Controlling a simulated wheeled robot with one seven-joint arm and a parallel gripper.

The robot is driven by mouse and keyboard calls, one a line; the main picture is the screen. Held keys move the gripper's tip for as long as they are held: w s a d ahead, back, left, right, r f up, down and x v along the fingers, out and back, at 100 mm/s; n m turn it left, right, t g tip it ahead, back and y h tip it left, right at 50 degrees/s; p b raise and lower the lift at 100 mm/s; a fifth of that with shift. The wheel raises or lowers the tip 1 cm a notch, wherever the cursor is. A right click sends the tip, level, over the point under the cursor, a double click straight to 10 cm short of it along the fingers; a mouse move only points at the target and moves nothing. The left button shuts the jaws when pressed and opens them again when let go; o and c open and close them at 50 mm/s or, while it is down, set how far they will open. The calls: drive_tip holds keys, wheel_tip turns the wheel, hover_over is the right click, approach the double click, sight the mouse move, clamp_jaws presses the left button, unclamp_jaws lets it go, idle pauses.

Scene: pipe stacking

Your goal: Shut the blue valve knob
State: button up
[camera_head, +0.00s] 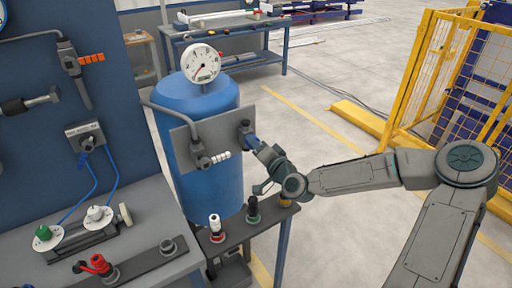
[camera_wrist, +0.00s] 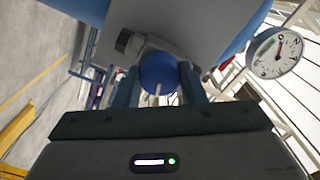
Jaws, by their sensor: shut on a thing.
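The blue valve knob (camera_wrist: 158,72) sits between the two fingers of my gripper (camera_wrist: 159,84) in the wrist view. The fingers are shut on it, one on each side. In the head view my gripper (camera_head: 254,142) reaches the right side of the grey plate (camera_head: 212,140) on the blue tank, where the fingers largely hide the knob.
The blue tank (camera_head: 205,100) stands behind a small dark table (camera_head: 240,232) with several fittings, below my arm. A grey bench (camera_head: 135,245) and blue panel (camera_head: 70,100) are at left. A yellow fence (camera_head: 440,75) stands at right, with open floor between.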

drive_tip(key=shift+m, duration=1.7)
drive_tip(key=o, duration=1)
drive_tip(key=b+v, duration=1)
drive_tip(key=v, duration=0.3)
drive_tip(key=shift+s+d+b, duration=0.25)
drive_tip(key=shift+d+b, duration=0.05)
drive_tip(key=shift+b, duration=0.05)
